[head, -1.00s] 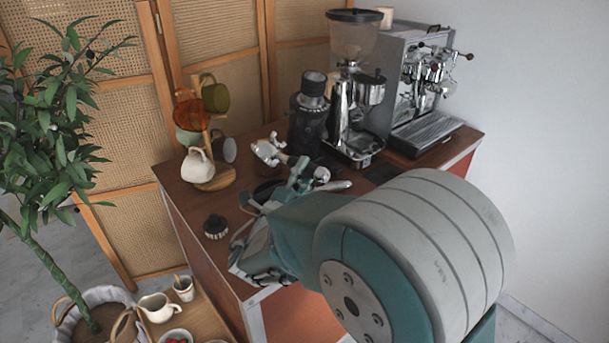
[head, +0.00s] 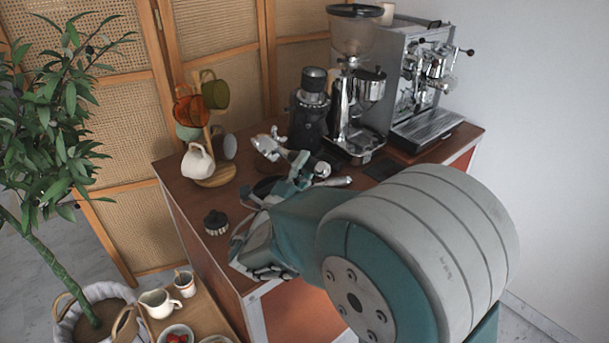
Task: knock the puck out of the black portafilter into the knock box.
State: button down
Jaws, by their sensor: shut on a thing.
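My gripper (head: 299,168) is over the front part of the wooden cart top, seen partly from behind my arm. It is shut on the portafilter; its metal head (head: 268,147) shows just beyond the fingers, toward the mug stand. The handle is mostly hidden by my gripper, and I cannot see whether a puck is in the basket. A dark round rim, seemingly the knock box (head: 264,188), shows below and left of the gripper, largely covered by my arm. I cannot tell the exact gap between portafilter and box.
A mug stand (head: 217,175) with several mugs is at the left back. A black grinder (head: 309,112), a chrome grinder (head: 352,90) and an espresso machine (head: 425,90) line the back. A small black ridged tool (head: 215,222) lies at the left edge, with bare wood around it.

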jog(key=shift+r, duration=0.1)
dwell(0.3)
jog(key=shift+r, duration=2.45)
